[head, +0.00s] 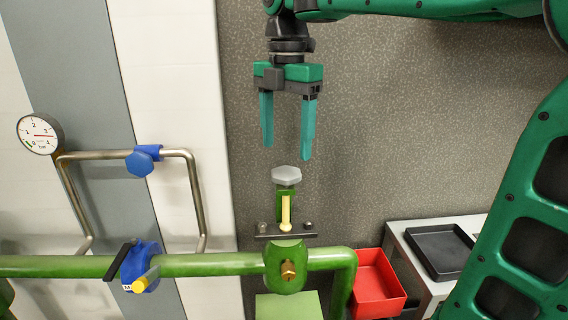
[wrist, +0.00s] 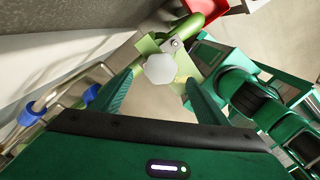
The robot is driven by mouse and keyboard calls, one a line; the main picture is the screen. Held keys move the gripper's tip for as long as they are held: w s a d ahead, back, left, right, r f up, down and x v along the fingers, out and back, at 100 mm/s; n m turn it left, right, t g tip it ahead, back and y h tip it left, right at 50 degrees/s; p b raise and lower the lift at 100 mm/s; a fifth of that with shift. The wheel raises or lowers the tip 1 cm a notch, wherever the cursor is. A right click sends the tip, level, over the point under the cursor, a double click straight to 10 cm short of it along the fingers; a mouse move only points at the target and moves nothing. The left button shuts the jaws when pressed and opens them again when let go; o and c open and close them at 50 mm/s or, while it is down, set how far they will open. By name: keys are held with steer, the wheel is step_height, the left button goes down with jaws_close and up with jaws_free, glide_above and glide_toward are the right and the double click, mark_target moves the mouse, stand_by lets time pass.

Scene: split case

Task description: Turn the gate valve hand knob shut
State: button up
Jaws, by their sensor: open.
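The gate valve hand knob (head: 286,175) is a light grey, many-sided knob on top of the green gate valve (head: 285,262), which sits on a green pipe. A yellow stem (head: 286,212) stands below the knob. In the wrist view the knob (wrist: 160,69) lies ahead, between and beyond the fingertips. My gripper (head: 287,152) is open, points down and is empty. It hangs above the knob, apart from it. In the wrist view my gripper (wrist: 157,82) shows two spread green fingers.
A blue valve with a black lever (head: 122,258) sits on the pipe at left. A steel pipe loop carries a blue knob (head: 140,163). A pressure gauge (head: 40,134) is at far left. A red bin (head: 376,285) and a black tray (head: 442,250) stand at right.

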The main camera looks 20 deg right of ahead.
mark_target(286, 171)
step_height(286, 171, down, 6)
steer(key=shift+r, duration=0.1)
stand_by(0.4)
